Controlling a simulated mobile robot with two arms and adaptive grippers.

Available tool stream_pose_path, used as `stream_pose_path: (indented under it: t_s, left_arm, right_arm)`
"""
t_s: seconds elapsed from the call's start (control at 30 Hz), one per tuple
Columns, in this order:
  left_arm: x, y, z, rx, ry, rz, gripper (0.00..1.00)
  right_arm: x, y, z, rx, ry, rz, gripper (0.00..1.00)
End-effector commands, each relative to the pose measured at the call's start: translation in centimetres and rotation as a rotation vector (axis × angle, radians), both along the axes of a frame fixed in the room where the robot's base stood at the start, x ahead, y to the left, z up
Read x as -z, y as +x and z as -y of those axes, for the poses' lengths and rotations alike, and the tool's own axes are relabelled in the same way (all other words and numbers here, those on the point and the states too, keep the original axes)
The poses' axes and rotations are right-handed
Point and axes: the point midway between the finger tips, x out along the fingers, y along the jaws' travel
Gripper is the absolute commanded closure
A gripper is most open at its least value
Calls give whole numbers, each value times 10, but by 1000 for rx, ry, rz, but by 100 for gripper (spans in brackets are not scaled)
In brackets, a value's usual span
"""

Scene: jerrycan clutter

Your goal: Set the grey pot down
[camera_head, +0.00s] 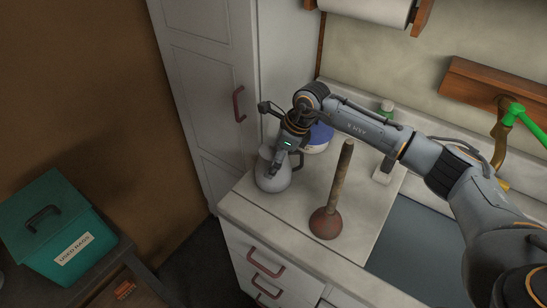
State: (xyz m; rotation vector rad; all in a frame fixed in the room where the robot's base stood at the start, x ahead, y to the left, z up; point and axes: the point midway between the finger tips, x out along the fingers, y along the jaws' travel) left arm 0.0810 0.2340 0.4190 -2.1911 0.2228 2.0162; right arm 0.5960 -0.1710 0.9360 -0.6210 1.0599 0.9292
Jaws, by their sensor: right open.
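The grey pot (271,180) stands upright on the light countertop (250,206), near its left front corner. My right gripper (277,165) points down at the pot's upper right side, and its fingers overlap the pot in this view. It is open. Whether a finger touches the pot cannot be told from here. The gripper hides part of the pot's top. My left gripper is not in view.
A plunger (327,221) stands on the counter right of the pot. A blue and white container (318,138) is behind my gripper. A sink (415,245) lies to the right, below a green-handled tap (513,112). A teal box (52,225) sits far left.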

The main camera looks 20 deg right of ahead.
Motion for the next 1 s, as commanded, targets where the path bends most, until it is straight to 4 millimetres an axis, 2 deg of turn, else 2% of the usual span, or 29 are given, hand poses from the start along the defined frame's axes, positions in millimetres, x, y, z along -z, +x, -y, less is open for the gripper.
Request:
stream_pose_path:
  t_s: [0.17,0.4,0.6,0.73,1.0]
  left_arm:
    - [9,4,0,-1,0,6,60]
    - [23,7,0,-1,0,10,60]
    - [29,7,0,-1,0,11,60]
    - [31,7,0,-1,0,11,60]
    - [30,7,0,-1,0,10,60]
  right_arm:
    - [-21,-3,9,1,-1,5,0]
    - [-70,-13,26,1,0,7,0]
    - [-99,-20,37,1,0,2,0]
    - [-109,-22,40,1,-1,2,0]
    - [-111,-23,40,0,0,0,0]
